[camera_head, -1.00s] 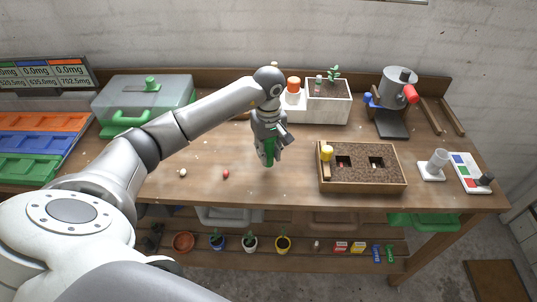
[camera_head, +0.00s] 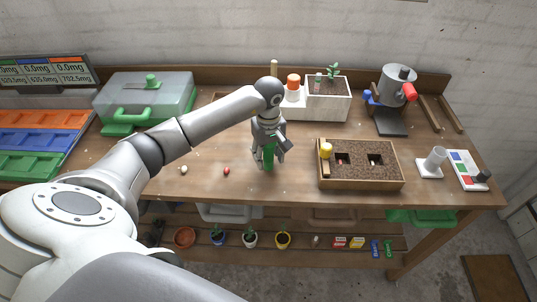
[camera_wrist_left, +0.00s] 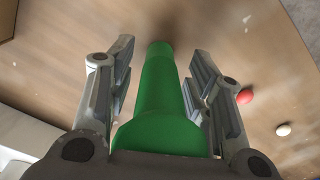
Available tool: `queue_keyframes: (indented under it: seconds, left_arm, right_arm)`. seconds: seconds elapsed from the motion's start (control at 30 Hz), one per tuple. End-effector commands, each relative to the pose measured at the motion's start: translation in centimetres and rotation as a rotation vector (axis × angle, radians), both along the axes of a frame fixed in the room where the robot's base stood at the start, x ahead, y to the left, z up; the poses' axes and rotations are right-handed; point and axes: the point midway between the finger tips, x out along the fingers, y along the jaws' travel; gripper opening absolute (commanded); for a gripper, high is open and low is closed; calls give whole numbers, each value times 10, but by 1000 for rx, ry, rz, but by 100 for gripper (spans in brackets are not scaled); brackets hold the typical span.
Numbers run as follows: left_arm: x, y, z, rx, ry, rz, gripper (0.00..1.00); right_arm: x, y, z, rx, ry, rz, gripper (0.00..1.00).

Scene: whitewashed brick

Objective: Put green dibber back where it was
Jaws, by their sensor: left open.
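The green dibber (camera_head: 268,158) is upright over the bare middle of the bench, left of the soil tray. My left gripper (camera_head: 271,153) is above and around it, pointing down. In the left wrist view the dibber (camera_wrist_left: 162,105) lies between the two fingers (camera_wrist_left: 165,92), with a gap on each side. The fingers are open. The dibber's far end appears at or close to the wood; I cannot tell whether it touches. My right gripper is not in view.
The soil tray (camera_head: 361,184) with dark holes and a yellow-topped item stands to the right. A red ball (camera_head: 226,171) and a pale ball (camera_head: 183,170) lie to the left.

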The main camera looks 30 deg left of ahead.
Motion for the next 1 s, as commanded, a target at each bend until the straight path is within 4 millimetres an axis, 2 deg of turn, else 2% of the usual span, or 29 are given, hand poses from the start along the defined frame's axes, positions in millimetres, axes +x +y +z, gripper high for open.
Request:
queue_keyframes:
  seconds: [0.23,0.27,0.7,0.8,1.0]
  left_arm:
    - [0,0,5,0,1,0,47]
    - [1,0,7,1,-3,-1,47]
    - [1,0,92,1,-4,0,47]
    - [1,0,106,0,-4,0,47]
    - [0,0,121,0,0,0,47]
  right_arm:
    - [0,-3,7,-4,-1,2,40]
    - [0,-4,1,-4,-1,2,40]
    - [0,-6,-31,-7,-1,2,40]
    - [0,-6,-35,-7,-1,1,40]
    - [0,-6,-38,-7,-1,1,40]
